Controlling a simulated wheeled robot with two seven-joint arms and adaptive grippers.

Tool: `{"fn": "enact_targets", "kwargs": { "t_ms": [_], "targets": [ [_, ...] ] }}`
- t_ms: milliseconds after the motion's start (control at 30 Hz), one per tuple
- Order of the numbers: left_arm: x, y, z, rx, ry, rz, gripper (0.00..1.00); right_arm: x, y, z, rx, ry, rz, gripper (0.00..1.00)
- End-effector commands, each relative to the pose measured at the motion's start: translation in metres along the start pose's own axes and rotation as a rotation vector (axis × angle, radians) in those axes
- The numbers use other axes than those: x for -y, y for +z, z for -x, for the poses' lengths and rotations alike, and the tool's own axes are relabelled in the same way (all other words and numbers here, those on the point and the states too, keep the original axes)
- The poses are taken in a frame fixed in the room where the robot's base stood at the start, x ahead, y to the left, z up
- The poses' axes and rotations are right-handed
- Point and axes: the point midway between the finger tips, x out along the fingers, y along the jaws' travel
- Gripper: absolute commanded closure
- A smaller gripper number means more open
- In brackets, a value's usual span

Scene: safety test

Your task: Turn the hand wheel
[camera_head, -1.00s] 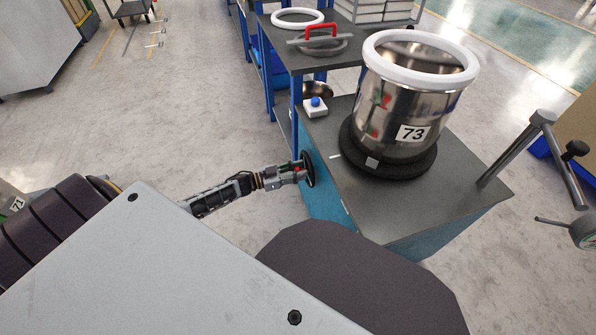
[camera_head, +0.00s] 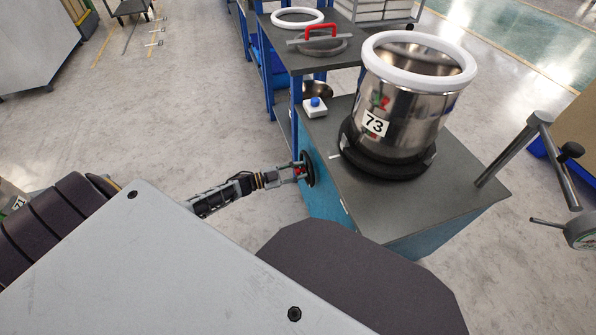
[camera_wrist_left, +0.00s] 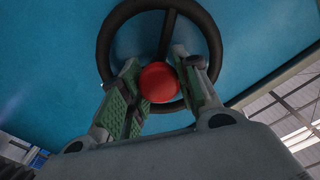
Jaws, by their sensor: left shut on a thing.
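The hand wheel is a black ring on the side of the blue cabinet; in the head view the hand wheel (camera_head: 308,169) shows nearly edge-on. In the left wrist view the hand wheel (camera_wrist_left: 213,40) shows its rim, a spoke and a red knob (camera_wrist_left: 159,82). My left gripper (camera_head: 297,171) is at the wheel; in the left wrist view its two green-padded fingers (camera_wrist_left: 160,92) are on either side of the red knob, shut on it. My right gripper is not in view.
A shiny metal pot (camera_head: 408,105) marked 73 stands on a black turntable (camera_head: 375,167) on the cabinet top (camera_head: 445,195). A white box with a blue button (camera_head: 315,107) sits at the back left corner. A post with a gauge (camera_head: 582,230) stands at right.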

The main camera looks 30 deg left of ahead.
Motion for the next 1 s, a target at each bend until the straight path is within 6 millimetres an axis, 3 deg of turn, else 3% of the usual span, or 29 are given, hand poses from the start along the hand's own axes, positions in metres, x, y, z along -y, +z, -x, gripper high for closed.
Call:
{"fn": "enact_targets", "kwargs": {
  "t_ms": [267,300,467,1000],
  "targets": [
    [-0.0003,-0.0002,0.0003,-0.001,0.000,0.000,1.00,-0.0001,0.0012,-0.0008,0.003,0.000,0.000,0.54],
    [-0.0003,-0.0002,0.0003,-0.001,0.000,0.000,0.66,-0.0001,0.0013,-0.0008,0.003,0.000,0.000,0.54],
    [-0.0003,-0.0002,0.0002,-0.001,0.000,0.001,0.46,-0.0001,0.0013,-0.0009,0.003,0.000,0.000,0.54],
    [-0.0002,0.0002,0.0066,0.000,0.000,0.001,0.46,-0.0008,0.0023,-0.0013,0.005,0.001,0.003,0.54]
  ]
}}
